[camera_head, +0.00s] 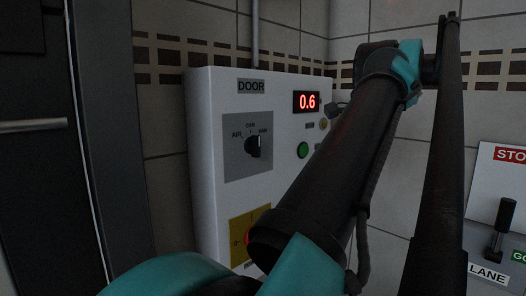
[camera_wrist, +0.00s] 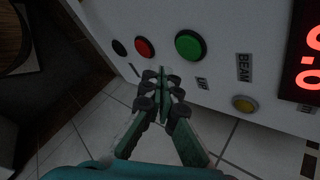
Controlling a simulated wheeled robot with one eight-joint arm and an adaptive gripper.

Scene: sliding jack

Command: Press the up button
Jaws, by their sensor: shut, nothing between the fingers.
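The control box (camera_head: 205,160) is a white wall-mounted panel. A green button (camera_head: 303,150) sits on its right part in the head view. The wrist view shows it larger (camera_wrist: 190,45), with a small label (camera_wrist: 202,82) beside it that seems to read "UP". My gripper (camera_wrist: 164,76) is shut and empty. Its fingertips appear just below and left of the green button in the wrist view; I cannot tell how far they are from the panel. In the head view, my arm hides most of the gripper.
A red button (camera_wrist: 144,47) and a black button (camera_wrist: 119,47) line up beyond the green one. A yellow button (camera_wrist: 243,103) is beside a "BEAM" label. A red display (camera_head: 307,102) reads 0.6. A selector knob (camera_head: 254,146) is on the left. A lever box (camera_head: 490,215) stands right.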

